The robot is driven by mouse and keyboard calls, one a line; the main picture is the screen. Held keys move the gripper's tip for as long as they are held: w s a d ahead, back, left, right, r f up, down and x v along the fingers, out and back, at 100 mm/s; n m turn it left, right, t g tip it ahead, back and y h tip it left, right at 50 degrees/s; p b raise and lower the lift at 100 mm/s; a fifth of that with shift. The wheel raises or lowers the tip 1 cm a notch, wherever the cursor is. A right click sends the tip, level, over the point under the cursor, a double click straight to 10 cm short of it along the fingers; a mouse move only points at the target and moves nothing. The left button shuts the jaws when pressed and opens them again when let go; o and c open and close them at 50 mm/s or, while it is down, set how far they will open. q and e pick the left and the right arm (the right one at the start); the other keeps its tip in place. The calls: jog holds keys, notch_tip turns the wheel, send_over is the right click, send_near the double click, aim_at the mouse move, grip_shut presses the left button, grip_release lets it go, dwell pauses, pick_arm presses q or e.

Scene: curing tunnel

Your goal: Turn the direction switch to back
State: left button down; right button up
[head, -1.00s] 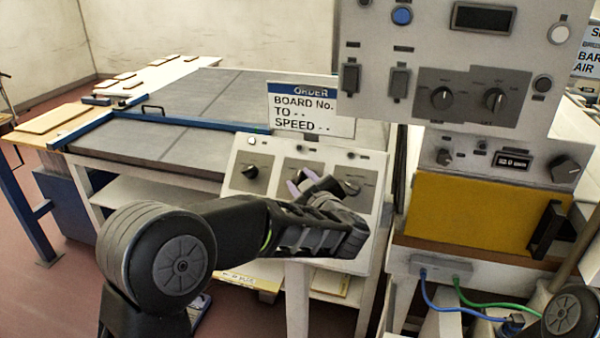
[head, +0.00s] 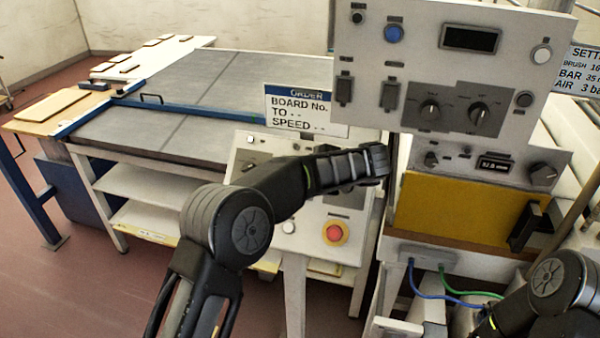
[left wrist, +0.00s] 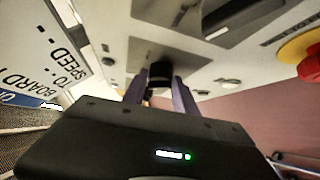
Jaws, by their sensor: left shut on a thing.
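The sloped control panel (head: 290,228) stands in the middle of the head view, with dark switch plates and a red emergency button (head: 334,233). My left arm crosses in front of it and hides most of the switches and its own fingertips. In the left wrist view my left gripper (left wrist: 160,84) has its two fingers on either side of a black rotary knob (left wrist: 159,70), shut on it. The knob sits on a dark plate. Its label and pointer cannot be read. My right gripper is outside the views; only my right arm shows at the lower right.
An order sign (head: 305,108) stands behind the panel. A larger panel (head: 425,68) with knobs, a display and buttons hangs at the upper right, close to my left wrist. A grey-topped table (head: 185,105) lies at the left. The red button also shows in the wrist view (left wrist: 310,65).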

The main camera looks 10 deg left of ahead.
pick_arm(q)
jog(key=shift+n+g, duration=0.3)
jog(key=c, duration=1)
grip_release()
jog(key=shift+a, duration=0.1)
jog(key=v, duration=0.8)
jog(key=shift+w, duration=0.1)
